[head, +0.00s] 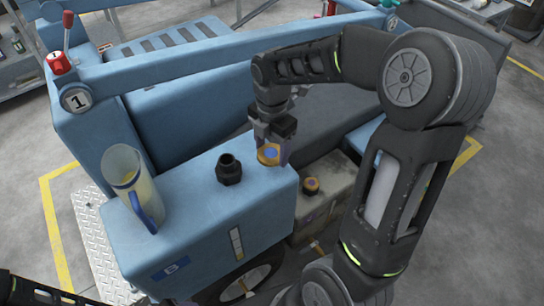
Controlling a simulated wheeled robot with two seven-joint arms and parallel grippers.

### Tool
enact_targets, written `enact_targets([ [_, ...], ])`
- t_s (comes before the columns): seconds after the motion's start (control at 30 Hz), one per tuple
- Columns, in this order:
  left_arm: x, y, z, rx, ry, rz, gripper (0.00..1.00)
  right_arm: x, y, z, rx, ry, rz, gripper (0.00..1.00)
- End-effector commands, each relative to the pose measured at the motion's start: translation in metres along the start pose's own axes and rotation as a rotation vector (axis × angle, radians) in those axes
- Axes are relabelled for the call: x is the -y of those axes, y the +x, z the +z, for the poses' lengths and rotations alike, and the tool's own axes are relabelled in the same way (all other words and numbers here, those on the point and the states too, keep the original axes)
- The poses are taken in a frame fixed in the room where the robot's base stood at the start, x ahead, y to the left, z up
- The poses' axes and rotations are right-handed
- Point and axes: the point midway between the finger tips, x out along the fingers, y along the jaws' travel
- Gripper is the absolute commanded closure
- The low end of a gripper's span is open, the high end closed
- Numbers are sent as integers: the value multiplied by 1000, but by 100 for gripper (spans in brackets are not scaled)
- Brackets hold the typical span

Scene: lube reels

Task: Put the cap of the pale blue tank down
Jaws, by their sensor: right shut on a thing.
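The pale blue tank (200,236) stands in the lower middle of the head view, with a label "B" on its front. Its black filler neck (229,170) stands uncovered on the top. My right gripper (270,150) comes down from above over the tank's right rear part, to the right of the neck. It is shut on the cap (268,154), which shows orange-yellow with a blue top between the fingers. I cannot tell whether the cap touches the tank top. My left gripper is not in view.
A clear jug (127,182) with a blue handle stands on the tank's left end. A blue beam (200,58) crosses behind. The tank top around the neck is mostly clear.

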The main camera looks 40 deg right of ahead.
Motion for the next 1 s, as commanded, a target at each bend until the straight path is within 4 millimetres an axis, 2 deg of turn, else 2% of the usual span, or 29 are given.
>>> enact_targets([
  [0.27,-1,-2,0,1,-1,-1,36,1,34,0,-1,0,-3,88],
  [0.67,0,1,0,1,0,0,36,1,40,0,-1,0,-2,88],
  [0.7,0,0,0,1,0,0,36,1,38,0,-1,0,-2,34],
  [0.93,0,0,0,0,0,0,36,1,38,0,-1,0,-2,16],
  [1.0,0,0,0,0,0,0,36,1,38,0,-1,0,-2,15],
])
